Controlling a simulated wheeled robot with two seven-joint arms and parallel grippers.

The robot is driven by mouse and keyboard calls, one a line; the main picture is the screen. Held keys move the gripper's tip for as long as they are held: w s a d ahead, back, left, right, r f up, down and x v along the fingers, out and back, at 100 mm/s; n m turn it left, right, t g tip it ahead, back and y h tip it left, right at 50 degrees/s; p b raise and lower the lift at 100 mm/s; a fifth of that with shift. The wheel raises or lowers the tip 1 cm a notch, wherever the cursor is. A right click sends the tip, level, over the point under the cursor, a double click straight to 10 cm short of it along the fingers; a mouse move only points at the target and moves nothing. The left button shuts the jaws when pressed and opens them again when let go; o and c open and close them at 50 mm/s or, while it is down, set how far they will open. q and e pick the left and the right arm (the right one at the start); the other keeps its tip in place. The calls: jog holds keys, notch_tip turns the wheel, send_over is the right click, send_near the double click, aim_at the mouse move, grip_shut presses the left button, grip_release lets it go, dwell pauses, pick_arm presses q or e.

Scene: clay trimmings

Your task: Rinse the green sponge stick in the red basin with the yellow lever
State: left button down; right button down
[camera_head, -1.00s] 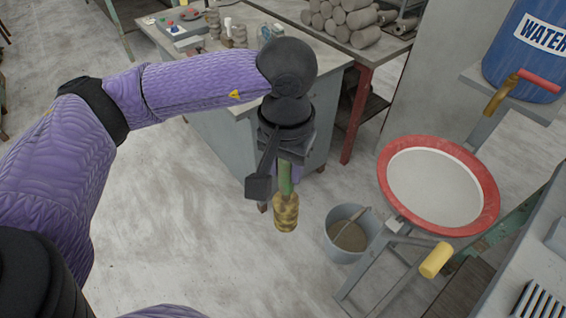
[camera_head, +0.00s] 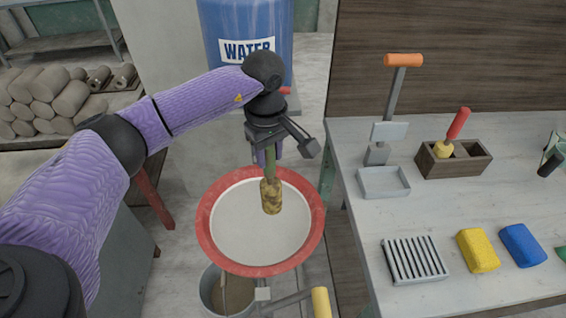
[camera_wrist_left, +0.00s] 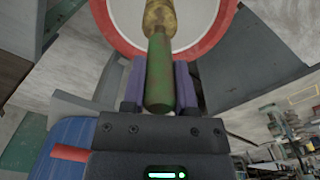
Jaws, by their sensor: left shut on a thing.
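My left gripper (camera_head: 268,150) is shut on the green sponge stick (camera_head: 270,193), whose brown sponge end points down. In the left wrist view the green handle (camera_wrist_left: 160,80) sits between the purple fingers. The stick hangs over the white inside of the red basin (camera_head: 208,237); I cannot tell whether its tip touches the bowl. The red rim (camera_wrist_left: 108,33) also shows in the left wrist view. The yellow lever (camera_head: 321,302) is below the basin, near the bottom edge of the head view. My right gripper is not in view.
A blue water barrel (camera_head: 245,25) stands behind the basin. The table on the right holds a slotted tray (camera_head: 414,260), yellow sponge (camera_head: 478,250), blue sponge (camera_head: 521,245), wooden holder (camera_head: 470,163) and small grey tray (camera_head: 384,182). A bucket (camera_head: 228,290) is under the basin.

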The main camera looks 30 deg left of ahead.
aim_at(267, 183)
pick_arm(q)
jog(key=shift+w+a+f+n, duration=0.25)
jog(key=shift+w+a+n, duration=0.3)
jog(key=shift+a+n, duration=0.3)
notch_tip(267, 183, down, 11)
jog(key=b, duration=0.7)
jog(key=shift+d+r+b, duration=0.1)
jog(key=shift+r+b, duration=0.05)
jog(key=shift+b, duration=0.25)
jog(key=shift+w+b, duration=0.4)
jog(key=shift+b, duration=0.1)
jog(key=shift+r, duration=0.1)
